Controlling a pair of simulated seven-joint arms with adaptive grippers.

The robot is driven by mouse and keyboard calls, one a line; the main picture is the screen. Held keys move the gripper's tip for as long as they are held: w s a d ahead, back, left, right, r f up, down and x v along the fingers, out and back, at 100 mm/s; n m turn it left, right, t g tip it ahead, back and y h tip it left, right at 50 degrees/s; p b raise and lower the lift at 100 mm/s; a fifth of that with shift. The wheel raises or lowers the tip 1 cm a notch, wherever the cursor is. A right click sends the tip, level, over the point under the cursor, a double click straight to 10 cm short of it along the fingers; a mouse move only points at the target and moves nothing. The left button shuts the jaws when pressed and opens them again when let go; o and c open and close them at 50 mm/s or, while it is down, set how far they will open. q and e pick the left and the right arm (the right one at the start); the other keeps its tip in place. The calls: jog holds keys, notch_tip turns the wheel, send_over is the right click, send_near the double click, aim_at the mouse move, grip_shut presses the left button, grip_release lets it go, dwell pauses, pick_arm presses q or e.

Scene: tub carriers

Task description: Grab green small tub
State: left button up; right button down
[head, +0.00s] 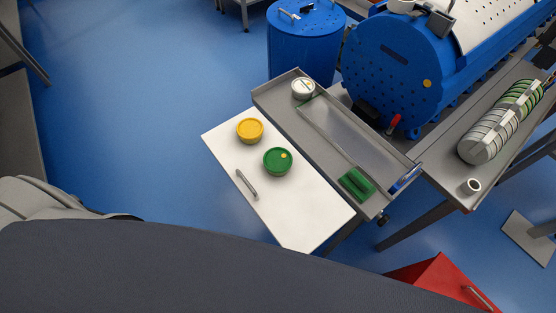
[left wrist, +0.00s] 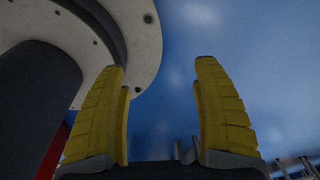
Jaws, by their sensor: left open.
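Neither gripper shows in the head view, so the distance from the left gripper to the green tub cannot be told.
A metal handle (head: 246,184) lies on the white board left of the green tub. A grey tray (head: 275,93) beside the board holds a white round tub (head: 303,88) and a green block (head: 357,184). A blue drum machine (head: 395,65) stands behind. The board's front part is clear.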

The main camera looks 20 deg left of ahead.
pick_arm(q)
jog(key=o, duration=0.7)
jog(key=shift+w, duration=0.2)
jog(key=shift+c, duration=0.2)
